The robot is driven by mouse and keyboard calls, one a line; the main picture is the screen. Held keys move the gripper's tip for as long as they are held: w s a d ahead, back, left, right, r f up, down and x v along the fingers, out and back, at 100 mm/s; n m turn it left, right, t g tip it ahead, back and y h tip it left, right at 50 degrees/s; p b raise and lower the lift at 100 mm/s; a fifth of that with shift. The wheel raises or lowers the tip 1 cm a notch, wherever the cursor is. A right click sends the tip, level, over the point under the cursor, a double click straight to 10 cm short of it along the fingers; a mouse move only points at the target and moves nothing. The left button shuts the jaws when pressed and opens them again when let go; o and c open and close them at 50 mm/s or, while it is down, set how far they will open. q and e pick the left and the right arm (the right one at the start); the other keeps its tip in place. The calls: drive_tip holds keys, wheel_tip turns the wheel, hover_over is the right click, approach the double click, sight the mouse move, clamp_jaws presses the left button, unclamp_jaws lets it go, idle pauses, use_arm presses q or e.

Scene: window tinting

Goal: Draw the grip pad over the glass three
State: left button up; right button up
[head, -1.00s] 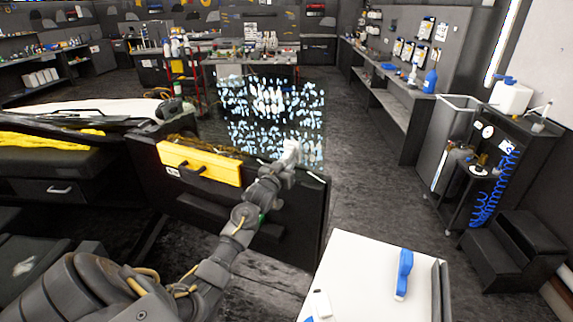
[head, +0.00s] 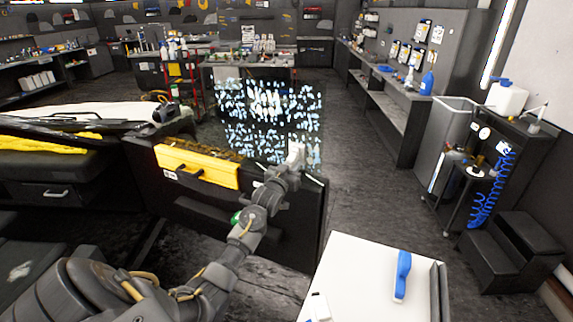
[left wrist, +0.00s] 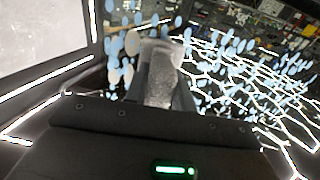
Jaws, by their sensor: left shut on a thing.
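The glass (head: 240,128) is a clear upright pane above the dark door panel, speckled with pale blue and white droplets. It also shows in the left wrist view (left wrist: 235,75), with bright outlines. My left gripper (head: 293,165) is at the lower right of the glass. It is shut on the pale grey grip pad (head: 297,152), which stands up from the fingers. In the left wrist view the pad (left wrist: 160,72) sits between the fingers in front of the droplets. I cannot tell whether it touches the glass. My right gripper is not in view.
A white-topped cart (head: 365,280) with a blue-handled tool (head: 402,275) stands at front right. Dark steps (head: 510,250) are at far right. The floor between is clear.

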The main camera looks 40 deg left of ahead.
use_arm(q)
drive_tip(key=shift+w+d, duration=0.25)
drive_tip(key=shift+d, duration=0.75)
drive_tip(key=shift+w+d, duration=0.1)
drive_tip(key=shift+d, duration=0.2)
drive_tip(key=d, duration=0.2)
drive_tip(key=w+d, duration=0.1)
drive_tip(key=shift+d+r, duration=0.2)
drive_tip(key=shift+r, duration=0.05)
drive_tip(key=shift+p, duration=0.35)
drive_tip(key=p+v, duration=0.1)
drive_tip(key=v, duration=0.1)
drive_tip(key=f+p+v, duration=0.1)
drive_tip(key=p+v, duration=0.1)
drive_tip(key=v, duration=0.1)
drive_tip(key=shift+s+d, duration=0.1)
drive_tip(key=shift+s, duration=0.2)
